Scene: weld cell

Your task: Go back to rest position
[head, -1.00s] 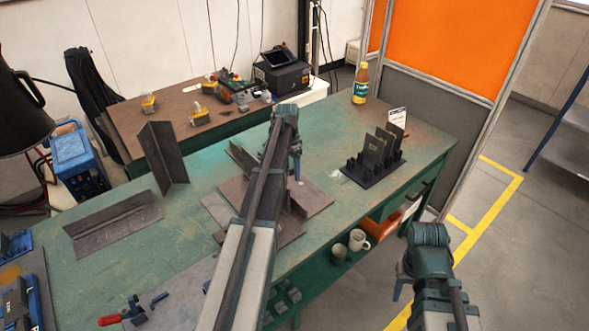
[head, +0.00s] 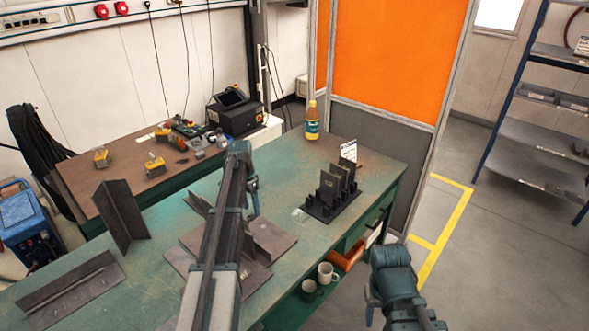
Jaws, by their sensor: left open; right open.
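My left gripper (head: 254,196) hangs over the green workbench (head: 290,160), above the welded plate assembly, at the end of my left arm. It is open, with nothing seen between its fingers. My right gripper (head: 372,306) is in front of the bench, at the lower right, over the floor. It is open and looks empty, though my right arm partly hides it. The brown plate assembly (head: 268,240) lies on the bench, partly hidden behind my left arm.
A rack of dark plates (head: 333,193) and a bottle (head: 312,122) stand on the bench's right part. Angle pieces (head: 122,214) stand at left. Mugs (head: 326,273) sit on a shelf below the bench's front edge. Open floor (head: 490,260) lies at right.

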